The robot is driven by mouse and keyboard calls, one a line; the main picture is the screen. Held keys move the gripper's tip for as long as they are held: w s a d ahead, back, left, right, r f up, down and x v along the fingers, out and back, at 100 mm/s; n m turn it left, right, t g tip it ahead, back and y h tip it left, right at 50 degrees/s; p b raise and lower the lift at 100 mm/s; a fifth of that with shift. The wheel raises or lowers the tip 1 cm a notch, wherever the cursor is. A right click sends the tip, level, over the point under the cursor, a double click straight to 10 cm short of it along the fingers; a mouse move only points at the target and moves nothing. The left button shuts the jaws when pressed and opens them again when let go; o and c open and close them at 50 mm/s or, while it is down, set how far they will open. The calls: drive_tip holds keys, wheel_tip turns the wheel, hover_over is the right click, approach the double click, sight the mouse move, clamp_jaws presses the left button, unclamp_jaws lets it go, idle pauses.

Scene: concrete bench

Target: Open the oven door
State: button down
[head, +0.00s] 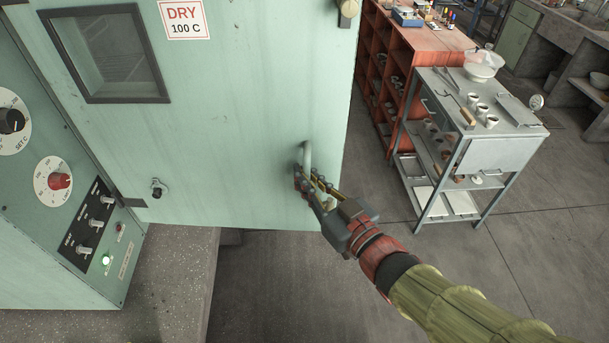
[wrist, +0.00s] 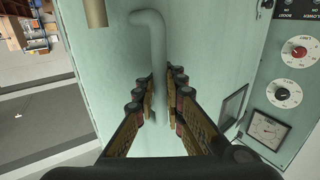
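The oven door (head: 235,130) is pale green, with a dark-framed window and a "DRY 100 C" sign. It stands out at an angle from the control panel, its free right edge over the floor past the bench. The oven's inside is hidden. The upright grey-green door handle (head: 307,154) is near that free edge. My gripper (head: 312,184) is at the handle's lower part. In the wrist view the handle (wrist: 157,50) runs between the fingers of my gripper (wrist: 160,88), which are drawn in close on both sides and look shut on it.
The control panel (head: 88,200) with knobs is at the left, above a concrete bench (head: 170,275). A metal trolley (head: 500,150) with cups and a red shelf unit (head: 425,40) stand to the right. The floor (head: 490,270) between the door and trolley is clear.

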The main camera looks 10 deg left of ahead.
drive_tip(key=c, duration=2.2)
unclamp_jaws()
drive_tip(key=shift+d, duration=0.3)
drive_tip(key=o, duration=0.3)
drive_tip(key=shift+a, duration=0.1)
drive_tip(key=v, duration=1.2)
